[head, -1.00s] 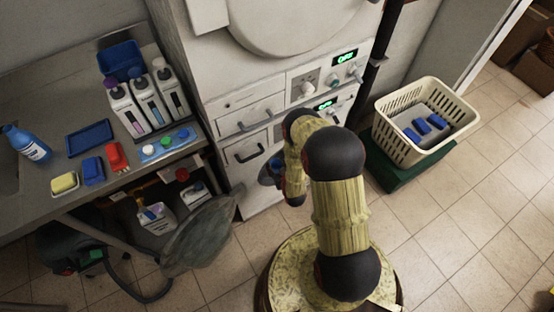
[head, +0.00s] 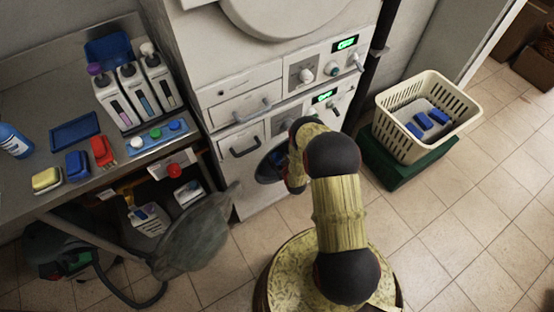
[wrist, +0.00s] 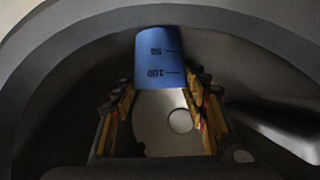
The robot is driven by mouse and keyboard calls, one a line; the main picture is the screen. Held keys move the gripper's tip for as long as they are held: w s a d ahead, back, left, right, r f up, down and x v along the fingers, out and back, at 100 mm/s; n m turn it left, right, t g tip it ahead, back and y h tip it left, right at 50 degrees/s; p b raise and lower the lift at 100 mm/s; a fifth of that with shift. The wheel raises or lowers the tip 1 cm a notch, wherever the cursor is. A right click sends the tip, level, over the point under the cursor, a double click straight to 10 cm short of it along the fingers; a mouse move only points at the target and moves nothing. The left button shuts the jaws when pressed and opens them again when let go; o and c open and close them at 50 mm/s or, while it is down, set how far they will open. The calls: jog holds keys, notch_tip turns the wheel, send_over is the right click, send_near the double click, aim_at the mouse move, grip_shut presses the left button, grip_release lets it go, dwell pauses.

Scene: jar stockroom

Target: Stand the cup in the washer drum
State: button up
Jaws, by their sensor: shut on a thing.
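The blue cup (wrist: 158,58) has dark marks reading 50 and 100. In the wrist view my gripper (wrist: 161,84) is shut on it, one finger on each side. The cup's far end reaches the edge of the grey curved rim of the washer opening (wrist: 75,38), which arches around cup and fingers. The inside of the drum is dark, and I cannot tell whether the cup touches any surface. In the head view the washer's round opening (head: 264,172) shows low on the machine, partly covered by my arm.
A bench on the left holds several bottles (head: 130,95), a blue tray (head: 76,131) and small coloured items. A grey rounded panel (head: 197,235) stands out left of the opening. A cream basket (head: 398,146) sits on a green base at right. Floor at lower right is clear.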

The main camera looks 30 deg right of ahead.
jog(key=shift+f, duration=0.2)
jog(key=o, duration=1.1)
jog(key=shift+c, duration=0.2)
jog(key=shift+o, duration=0.6)
jog(key=shift+w+r, duration=0.1)
jog(key=shift+s+r, duration=0.2)
jog(key=shift+s, duration=0.05)
jog(key=p+v, duration=0.5)
jog(key=v, duration=0.5)
jog(key=shift+s+r, duration=0.1)
jog(key=shift+s, duration=0.1)
jog(key=shift+s+a+r, duration=0.1)
jog(key=shift+s+r, duration=0.1)
jog(key=shift+s, duration=0.3)
